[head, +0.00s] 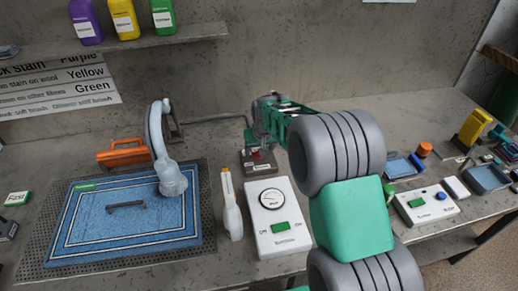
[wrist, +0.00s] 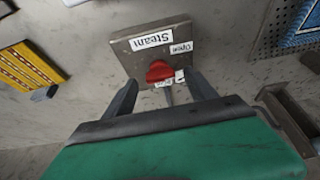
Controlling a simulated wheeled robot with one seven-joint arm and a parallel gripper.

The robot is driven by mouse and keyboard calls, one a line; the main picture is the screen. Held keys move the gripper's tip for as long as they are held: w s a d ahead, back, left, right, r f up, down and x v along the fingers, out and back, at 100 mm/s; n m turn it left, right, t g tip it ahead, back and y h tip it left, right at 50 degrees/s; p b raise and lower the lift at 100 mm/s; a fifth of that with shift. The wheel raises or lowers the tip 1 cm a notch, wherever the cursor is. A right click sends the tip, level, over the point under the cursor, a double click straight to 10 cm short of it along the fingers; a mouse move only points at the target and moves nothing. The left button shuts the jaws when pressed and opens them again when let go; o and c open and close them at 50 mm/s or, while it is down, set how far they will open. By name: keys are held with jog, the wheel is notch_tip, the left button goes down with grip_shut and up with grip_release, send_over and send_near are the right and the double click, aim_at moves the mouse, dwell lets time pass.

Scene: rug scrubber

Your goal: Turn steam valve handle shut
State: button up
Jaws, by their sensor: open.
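The red steam valve handle (wrist: 159,71) sits on a grey plate (wrist: 124,48) with a "Steam" label and an "Open" label (wrist: 181,47). Another small label by the handle is partly hidden. My gripper (wrist: 163,82) is open, with one finger on each side of the handle in the wrist view. I cannot tell whether either finger touches it. In the head view the valve plate (head: 257,168) stands on the bench beneath my gripper, and the handle shows only as a small red patch.
A white box with a dial (head: 280,222) and a white bottle (head: 231,208) stand in front of the valve. A blue rug (head: 100,225) lies on a mat to the left, with a grey hose tool (head: 172,180) over it. A control box (head: 425,205) stands right.

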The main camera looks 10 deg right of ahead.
jog(key=shift+w+f, duration=0.25)
jog(key=shift+f, duration=0.25)
jog(key=shift+c, duration=0.5)
jog(key=c, duration=1.3)
